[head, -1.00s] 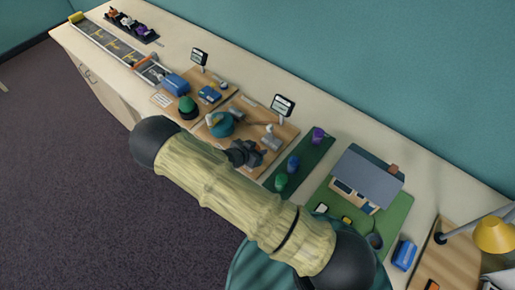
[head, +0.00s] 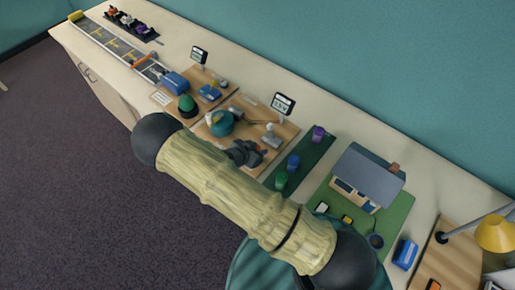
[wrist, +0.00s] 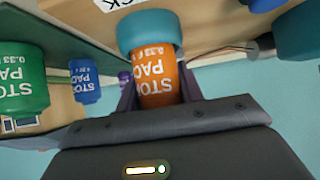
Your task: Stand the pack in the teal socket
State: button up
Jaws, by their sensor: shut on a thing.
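The orange pack (wrist: 160,80), with white lettering, is between the jaws of my gripper (wrist: 160,98) in the wrist view. My gripper is shut on it. The end of the pack away from my palm meets the teal socket (wrist: 147,30), a round ring, and looks to be within its rim; I cannot tell how deep it sits. In the head view my gripper (head: 246,153) is low over the wooden board, and the teal socket is hidden behind it. Only a little orange shows beside the jaws.
Green (head: 281,181), blue (head: 293,162) and purple (head: 318,133) packs stand on a dark green strip right of my gripper. A small display (head: 284,103) and a teal round part (head: 221,123) are on the board. A model house (head: 368,178) stands further right.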

jog(key=shift+f, duration=0.15)
jog(key=o, duration=0.7)
jog(key=shift+o, duration=0.2)
jog(key=p+v, duration=0.6)
jog(key=v, duration=0.5)
jog(key=shift+p, duration=0.3)
dwell(0.8)
